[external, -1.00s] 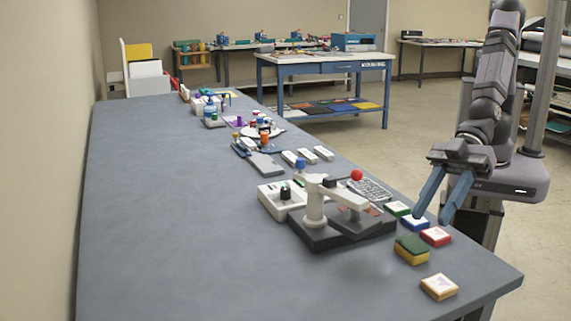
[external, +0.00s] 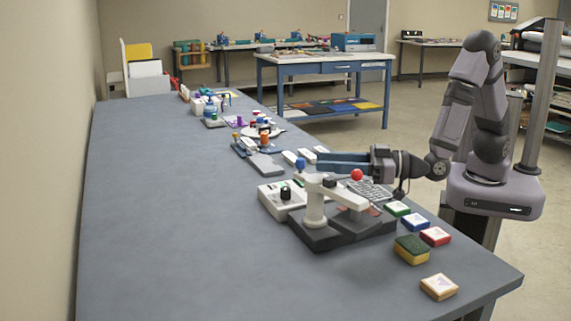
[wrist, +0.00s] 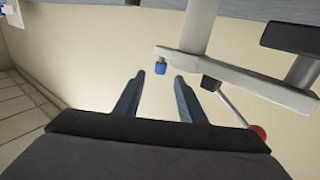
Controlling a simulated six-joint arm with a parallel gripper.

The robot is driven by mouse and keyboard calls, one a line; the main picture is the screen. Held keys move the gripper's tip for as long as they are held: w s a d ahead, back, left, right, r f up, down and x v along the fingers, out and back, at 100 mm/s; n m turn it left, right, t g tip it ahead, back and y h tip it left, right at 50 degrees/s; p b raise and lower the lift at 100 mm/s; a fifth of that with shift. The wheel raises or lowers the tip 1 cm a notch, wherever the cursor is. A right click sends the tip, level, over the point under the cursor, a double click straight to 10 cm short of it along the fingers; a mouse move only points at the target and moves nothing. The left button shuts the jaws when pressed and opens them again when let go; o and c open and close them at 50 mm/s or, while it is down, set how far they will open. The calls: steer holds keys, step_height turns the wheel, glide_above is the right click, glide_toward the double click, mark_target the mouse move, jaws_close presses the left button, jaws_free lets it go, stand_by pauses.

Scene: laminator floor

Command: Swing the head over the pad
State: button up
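The swing-arm press has a white post (external: 315,208) on a dark base (external: 315,237). A dark grey block (external: 362,222) lies under the arm's right end; I cannot tell whether this is the pad. My gripper (external: 308,160) points left, behind the head in the external view. In the wrist view my gripper (wrist: 160,80) is open and empty, its fingers apart. The arm (wrist: 245,72), blue knob (wrist: 160,68) and red ball (wrist: 258,131) show there too.
A white box with a black knob (external: 285,201) stands left of the base. Green (external: 397,209), blue (external: 416,221) and red (external: 435,236) tiles, a sponge (external: 411,249) and an orange-edged tile (external: 439,287) lie to the right. The table's left side (external: 165,210) is clear.

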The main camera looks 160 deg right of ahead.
mark_target(300, 159)
steer(key=shift+p+x, duration=0.85)
steer(key=shift+x, duration=2.7)
steer(key=shift+c, duration=0.3)
jaws_close()
